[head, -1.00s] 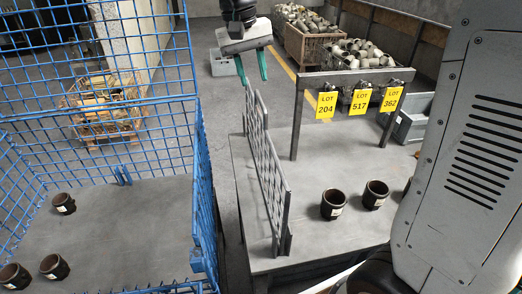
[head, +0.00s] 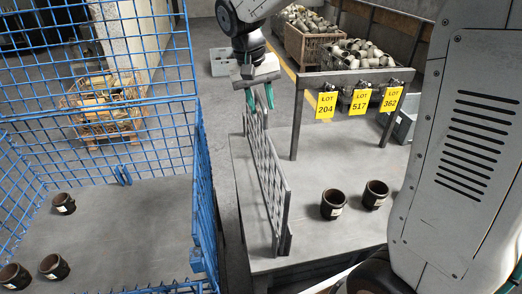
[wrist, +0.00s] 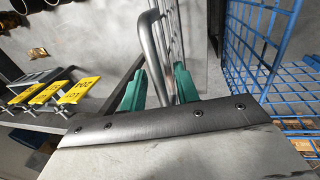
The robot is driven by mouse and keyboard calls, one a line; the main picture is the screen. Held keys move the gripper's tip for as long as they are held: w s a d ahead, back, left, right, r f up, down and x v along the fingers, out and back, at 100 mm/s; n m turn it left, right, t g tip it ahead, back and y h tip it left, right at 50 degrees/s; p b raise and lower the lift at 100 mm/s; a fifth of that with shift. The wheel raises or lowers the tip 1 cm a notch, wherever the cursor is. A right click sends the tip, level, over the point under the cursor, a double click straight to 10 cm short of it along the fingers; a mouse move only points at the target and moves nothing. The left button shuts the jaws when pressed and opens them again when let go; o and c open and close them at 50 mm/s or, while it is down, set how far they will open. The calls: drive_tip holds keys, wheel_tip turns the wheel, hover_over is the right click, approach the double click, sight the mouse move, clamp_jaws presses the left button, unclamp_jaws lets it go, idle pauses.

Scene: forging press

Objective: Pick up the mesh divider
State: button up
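The mesh divider (head: 268,185) is a grey metal grid panel standing upright along the left edge of the grey table. My gripper (head: 260,101) has green fingers pointing down at the far top end of the divider. In the wrist view my gripper (wrist: 158,84) is open, with its fingers apart. The divider's rounded grey tube (wrist: 155,48) shows in the gap between them, and I see no clear contact. The tube's near end is hidden behind the gripper body.
A blue wire cage (head: 205,190) stands left of the table (head: 325,245), across a narrow gap. A frame (head: 345,78) with yellow lot tags rises at the table's back. Two dark rings (head: 333,203) (head: 375,194) stand right of the divider.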

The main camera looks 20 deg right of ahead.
clamp_jaws()
drive_tip(key=shift+r, duration=0.1)
wheel_tip(320, 180, up, 12)
drive_tip(key=s+a, duration=0.2)
drive_tip(key=s, duration=0.7)
drive_tip(key=s+a, duration=0.2)
drive_tip(key=s, duration=0.7)
wheel_tip(320, 180, up, 12)
drive_tip(key=shift+w+d+r, duration=0.15)
drive_tip(key=shift+w+d, duration=0.05)
drive_tip(key=shift+d, duration=0.05)
idle(1.6)
